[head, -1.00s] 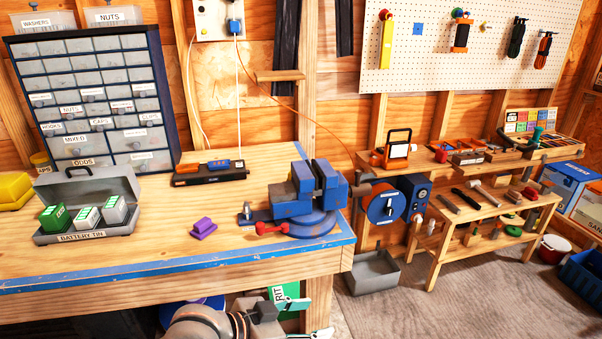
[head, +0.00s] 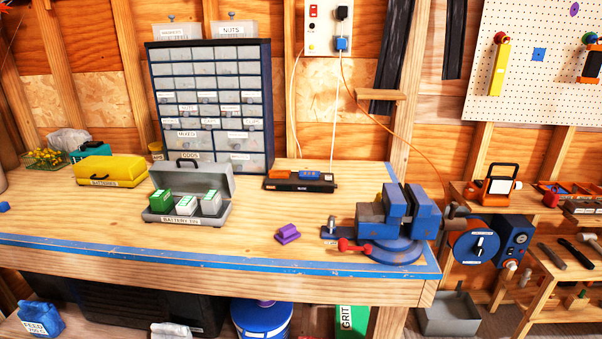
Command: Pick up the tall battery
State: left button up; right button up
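An open grey battery tin (head: 188,220) stands on the workbench, its lid raised at the back. In it, left to right, are a green block (head: 160,203), a white-and-green block (head: 186,206) and a light grey block (head: 211,203), all upright. They look like batteries. I cannot tell clearly which is tallest. A black charger (head: 300,182) holding an orange block and a blue block lies farther right. A yellow case (head: 111,171) labelled BATTERIES stands left of the tin. Neither of my grippers is in view now.
A blue vise (head: 395,222) with a red handle stands at the bench's right end. A small purple block (head: 288,233) lies between tin and vise. A drawer cabinet (head: 211,100) stands behind the tin. The bench top (head: 110,225) in front of the yellow case is clear.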

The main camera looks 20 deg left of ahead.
aim_at(161, 201)
jog(key=u, duration=1.45)
